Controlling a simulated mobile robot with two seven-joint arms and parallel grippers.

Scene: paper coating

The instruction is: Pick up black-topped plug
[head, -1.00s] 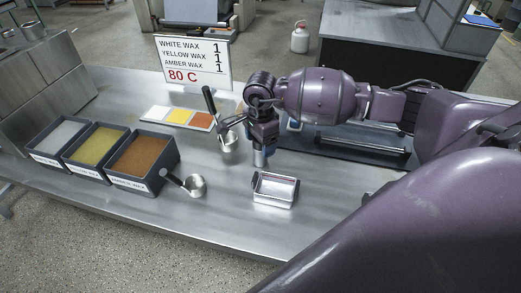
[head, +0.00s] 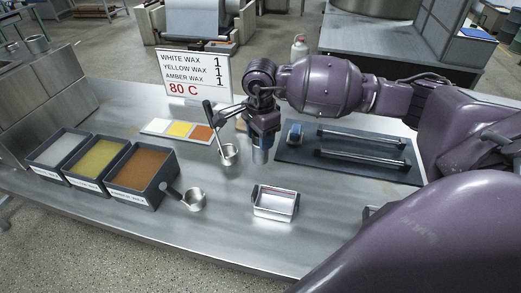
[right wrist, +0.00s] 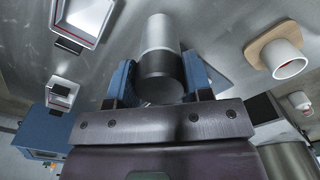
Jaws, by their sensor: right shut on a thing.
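My right gripper (head: 264,134) is shut on the black-topped plug (head: 260,154), a short silvery cylinder pointing down above the metal table. The right wrist view shows the plug's pale shaft and its black top (right wrist: 160,68) between the blue fingers of my right gripper (right wrist: 158,80). The fingers cover the sides of the black top. In the head view the plug is behind the small metal pan and right of a metal cup. My left gripper is not in view.
A rectangular metal pan (head: 275,202) stands in front of the plug. A dark-handled cup (head: 229,153) stands close left, with another cup (head: 194,200) nearer. Wax trays (head: 140,175) are at left. A dark board with rails (head: 345,160) lies at right. A sign (head: 194,77) stands behind.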

